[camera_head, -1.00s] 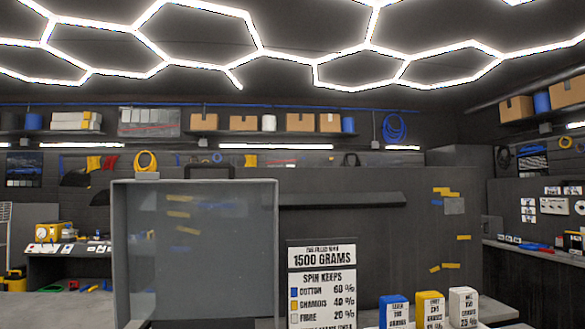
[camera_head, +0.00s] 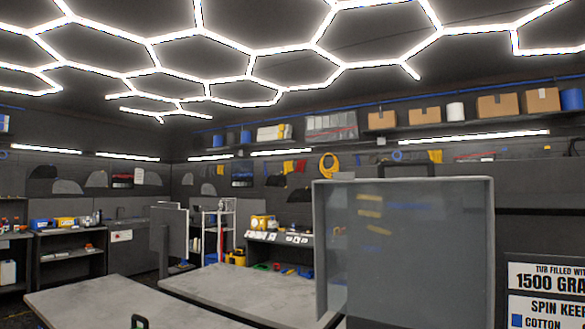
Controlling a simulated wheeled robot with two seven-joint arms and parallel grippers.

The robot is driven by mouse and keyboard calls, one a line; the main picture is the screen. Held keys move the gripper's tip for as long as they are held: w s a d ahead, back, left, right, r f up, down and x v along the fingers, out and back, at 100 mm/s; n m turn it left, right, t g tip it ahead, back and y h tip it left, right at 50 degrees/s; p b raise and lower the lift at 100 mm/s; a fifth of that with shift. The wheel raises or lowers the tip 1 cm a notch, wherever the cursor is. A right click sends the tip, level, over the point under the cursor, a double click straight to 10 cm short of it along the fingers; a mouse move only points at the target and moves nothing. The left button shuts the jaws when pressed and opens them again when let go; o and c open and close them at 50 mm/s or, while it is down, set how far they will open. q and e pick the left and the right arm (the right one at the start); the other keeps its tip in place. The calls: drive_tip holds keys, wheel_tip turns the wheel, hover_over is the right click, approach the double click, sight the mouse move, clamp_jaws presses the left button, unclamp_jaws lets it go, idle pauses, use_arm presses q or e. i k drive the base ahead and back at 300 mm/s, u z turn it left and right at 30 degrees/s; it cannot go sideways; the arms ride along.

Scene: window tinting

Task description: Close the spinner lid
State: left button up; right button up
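A grey-framed, see-through panel (camera_head: 404,250), which looks like the spinner lid, stands upright at the right of the head view. Its lower edge is cut off by the frame, so I cannot see the spinner body or hinge under it. A sign (camera_head: 548,280) reading "1500 GRA…" is partly in view at the right edge.
A grey-topped table (camera_head: 110,298) lies at the lower left, with another grey worktop (camera_head: 235,285) beside it. Shelves with boxes (camera_head: 510,105) run along the back wall.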

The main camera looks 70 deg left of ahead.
sight(317, 186)
drive_tip(key=u, duration=2.15)
